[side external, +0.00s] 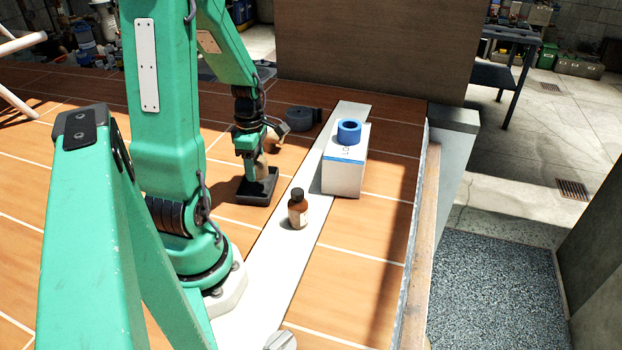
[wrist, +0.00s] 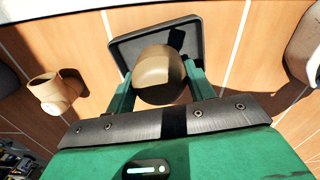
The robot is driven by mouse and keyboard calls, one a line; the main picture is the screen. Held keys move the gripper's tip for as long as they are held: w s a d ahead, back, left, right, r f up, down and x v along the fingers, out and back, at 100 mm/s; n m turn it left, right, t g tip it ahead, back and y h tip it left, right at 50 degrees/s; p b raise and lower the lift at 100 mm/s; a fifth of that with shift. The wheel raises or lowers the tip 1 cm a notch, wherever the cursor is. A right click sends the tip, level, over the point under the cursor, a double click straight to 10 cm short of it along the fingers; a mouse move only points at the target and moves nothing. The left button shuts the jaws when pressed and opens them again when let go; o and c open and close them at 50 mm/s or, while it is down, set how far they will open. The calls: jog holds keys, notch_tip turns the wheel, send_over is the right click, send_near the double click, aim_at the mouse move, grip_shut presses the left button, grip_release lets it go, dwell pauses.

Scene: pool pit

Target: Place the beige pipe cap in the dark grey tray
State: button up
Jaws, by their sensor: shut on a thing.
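My gripper (wrist: 160,82) is shut on the beige pipe cap (wrist: 157,70), with one green finger on each side of it. In the wrist view the cap overlaps the near part of the dark grey tray (wrist: 118,48), whose far part looks empty. In the side view my gripper (side external: 254,165) points down at the tray (side external: 257,190), and the cap (side external: 262,172) shows low between the fingers, over the tray. I cannot tell whether the cap touches the tray floor.
A beige pipe fitting (wrist: 46,92) stands left of the tray in the wrist view. In the side view, a dark grey roll (side external: 299,119) lies behind. A white box (side external: 344,172) bearing a blue tape roll (side external: 349,132) and a brown bottle (side external: 297,209) stand to the right.

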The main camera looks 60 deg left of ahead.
aim_at(258, 188)
jog(key=shift+f, duration=0.35)
jog(key=shift+f, duration=1.95)
jog(key=shift+f, duration=0.1)
jog(key=o, duration=1)
jog(key=shift+c, duration=0.2)
jog(key=shift+r, duration=6.15)
